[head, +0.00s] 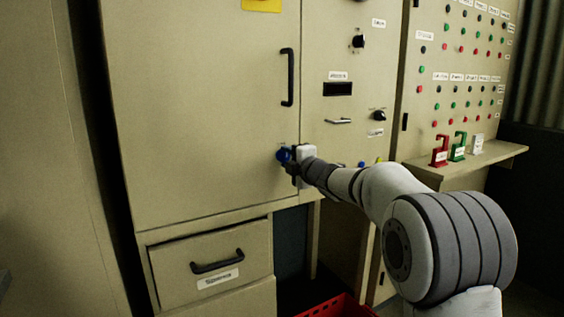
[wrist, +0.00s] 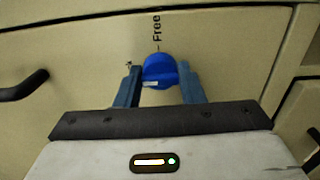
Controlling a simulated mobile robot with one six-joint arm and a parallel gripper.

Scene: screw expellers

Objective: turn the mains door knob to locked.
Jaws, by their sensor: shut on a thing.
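A round blue knob (head: 282,155) sits near the lower right edge of a beige cabinet door (head: 205,95). My gripper (head: 290,158) reaches it from the right. In the wrist view the blue knob (wrist: 160,69) is between the two fingers of my gripper (wrist: 162,78), which are shut on its sides. The word "Free" shows beside the knob, with a short line pointing to it. A small dark mark lies at the left fingertip; I cannot read it. The knob's exact pointer direction is unclear.
The door has a black vertical handle (head: 287,77). Below is a drawer with a black handle (head: 217,263). To the right is a panel with dark knobs (head: 358,41) and a shelf (head: 468,162) with red, green and white padlock-like pieces. A red crate (head: 335,308) lies low.

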